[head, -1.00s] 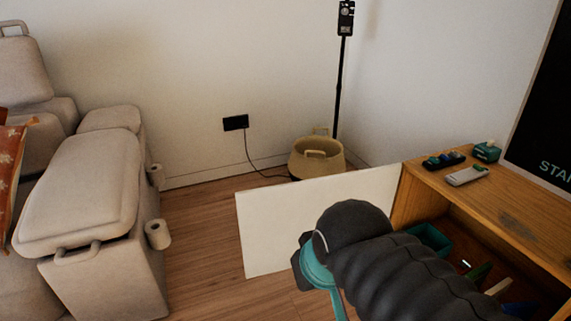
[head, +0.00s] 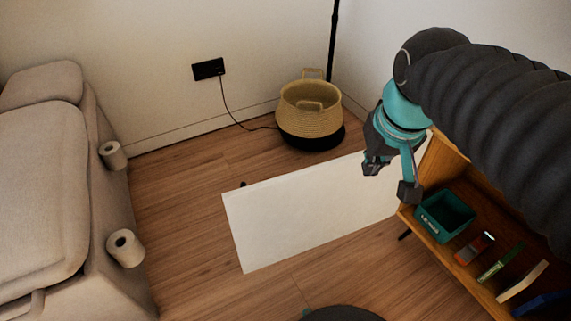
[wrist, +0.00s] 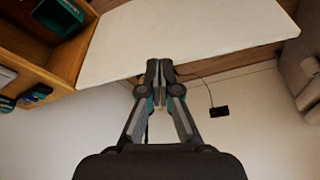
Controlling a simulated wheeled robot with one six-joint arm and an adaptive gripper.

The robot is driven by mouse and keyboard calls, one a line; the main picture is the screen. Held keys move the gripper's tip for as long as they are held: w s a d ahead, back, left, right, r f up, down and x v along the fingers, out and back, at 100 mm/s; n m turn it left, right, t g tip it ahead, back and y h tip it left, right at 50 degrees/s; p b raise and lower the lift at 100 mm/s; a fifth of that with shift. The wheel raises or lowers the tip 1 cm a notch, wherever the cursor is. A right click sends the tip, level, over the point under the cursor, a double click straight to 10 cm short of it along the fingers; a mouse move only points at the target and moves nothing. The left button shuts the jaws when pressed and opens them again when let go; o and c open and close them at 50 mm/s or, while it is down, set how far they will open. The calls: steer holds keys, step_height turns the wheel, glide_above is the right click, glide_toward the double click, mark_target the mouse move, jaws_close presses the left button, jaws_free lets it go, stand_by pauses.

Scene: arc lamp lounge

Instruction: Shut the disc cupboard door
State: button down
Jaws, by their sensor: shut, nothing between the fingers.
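The disc cupboard door (head: 310,214) is a plain white panel. It stands wide open, reaching out to the left from the left end of the wooden cupboard (head: 446,160). My gripper (head: 391,178) is shut and empty, near the door's cupboard end, and hides part of it. In the wrist view my closed fingertips (wrist: 160,67) overlap the near edge of the white door (wrist: 185,38). I cannot tell whether they touch it. The cupboard's open inside (wrist: 32,48) shows to the left there.
A teal bin (head: 445,216) and several upright cases (head: 502,262) are in the cupboard. A woven basket (head: 310,112) stands in the corner behind the door. A sofa (head: 50,190) with paper rolls (head: 125,248) is at left. Floor between sofa and door is clear.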

steer(key=w+a+f+n+g+h+b, duration=0.1)
steer(key=w+a+f+n+g+b, duration=0.15)
steer(key=w+a, duration=0.65)
steer(key=w+a+f+n+g+h+b, duration=0.15)
steer(key=w+a+g, duration=0.25)
steer(key=w+a, duration=0.55)
steer(key=s+d+f+b, duration=0.2)
steer(key=s+f, duration=0.4)
steer(key=f, duration=0.4)
steer(key=shift+s+d+f+y+b, duration=0.15)
steer(key=shift+s+d+y+b, duration=0.05)
steer(key=shift+y+b, duration=0.2)
steer(key=shift+s, duration=0.1)
